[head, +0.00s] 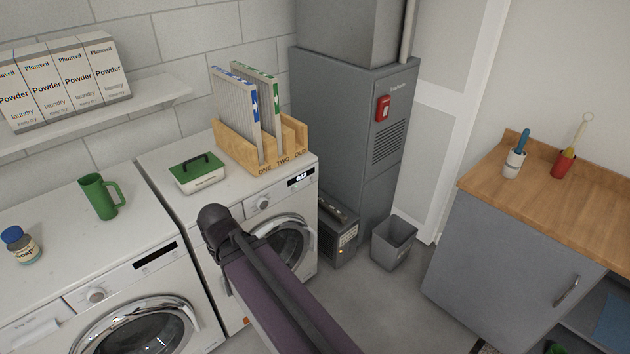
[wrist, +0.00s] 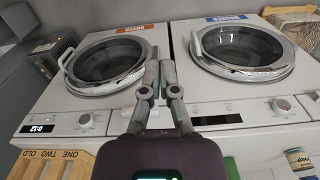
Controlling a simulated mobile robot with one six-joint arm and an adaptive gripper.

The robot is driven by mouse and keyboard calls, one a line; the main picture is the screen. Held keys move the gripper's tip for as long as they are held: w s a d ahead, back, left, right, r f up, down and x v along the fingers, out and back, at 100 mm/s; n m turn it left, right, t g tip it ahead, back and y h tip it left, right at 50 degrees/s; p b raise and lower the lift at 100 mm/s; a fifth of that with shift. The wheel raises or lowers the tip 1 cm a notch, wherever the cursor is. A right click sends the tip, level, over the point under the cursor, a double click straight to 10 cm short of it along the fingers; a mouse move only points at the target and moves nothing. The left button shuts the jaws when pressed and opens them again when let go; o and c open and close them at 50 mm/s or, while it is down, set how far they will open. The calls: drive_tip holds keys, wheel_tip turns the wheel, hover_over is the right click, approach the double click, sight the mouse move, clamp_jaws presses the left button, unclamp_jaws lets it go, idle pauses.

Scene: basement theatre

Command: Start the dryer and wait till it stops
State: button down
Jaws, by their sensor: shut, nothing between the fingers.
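The dryer (head: 172,204) is the white front-loader on the right in the head view, with a lit display (head: 300,176) reading about 0:12 and a round dial (head: 263,204). Its round door looks shut; my arm partly covers it. In the wrist view the machines appear upside down: the dryer (wrist: 60,112), with an orange label, is on the left, its dial (wrist: 84,120) and lit display (wrist: 37,128) low. My gripper (wrist: 159,68) is shut and empty, its fingertips in front of the gap between the machines. The head view does not show the fingers.
A washer (head: 150,268) with a dark display stands left of the dryer. On the dryer are a green-lidded box (head: 197,180) and a wooden filter rack (head: 232,150). A bin (head: 393,246) and a grey furnace (head: 340,110) stand right of it. Floor shows before the cabinet (head: 480,255).

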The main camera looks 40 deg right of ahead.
idle(0.3)
drive_tip(key=w+d+f+m+t+y+b, duration=0.35)
drive_tip(key=w+d+f+b, duration=0.35)
drive_tip(key=w+f+b, duration=0.3)
drive_tip(key=m+t+h+b, duration=0.2)
drive_tip(key=m+t+b, duration=1.25)
drive_tip(key=b, duration=0.95)
approach(312, 178)
drive_tip(key=s, duration=0.6)
drive_tip(key=shift+s+d+f+n, duration=0.1)
drive_tip(key=shift+d+n, duration=0.15)
drive_tip(key=shift+n, duration=0.15)
drive_tip(key=w, duration=0.9)
drive_tip(key=w+a, duration=0.1)
drive_tip(key=w, duration=0.4)
